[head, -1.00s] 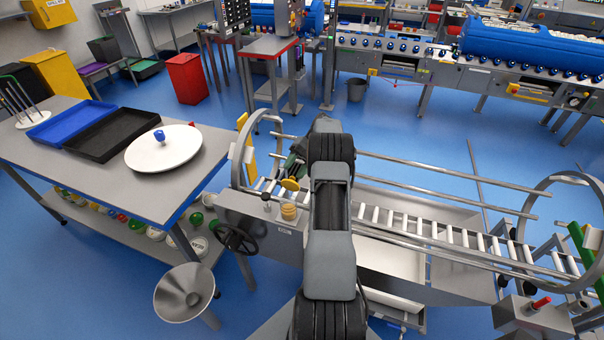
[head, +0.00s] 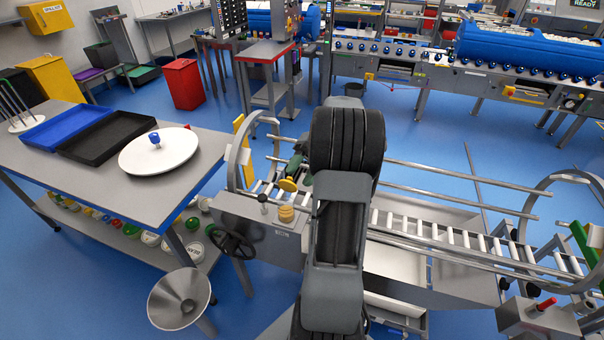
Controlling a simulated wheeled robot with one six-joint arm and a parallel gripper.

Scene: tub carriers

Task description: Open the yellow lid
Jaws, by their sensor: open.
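A yellow wall box (head: 48,15) with a sloping front and a small label hangs at the far upper left. Below it on the floor stands a yellow bin (head: 54,80) with its top closed. I cannot tell which of these has the yellow lid of the task. Both are far from my arm, beyond the steel table. My dark grey arm rises through the middle of the view over the roller track. My gripper does not show; my own arm links hide the area ahead of them.
A steel table (head: 85,172) at left bears a blue tray (head: 55,127), a black tray (head: 108,135) and a white round lid with a blue knob (head: 170,153). A roller track (head: 455,236) with rails and hoops stands in front. A red bin (head: 184,85) stands behind. Blue floor is open between.

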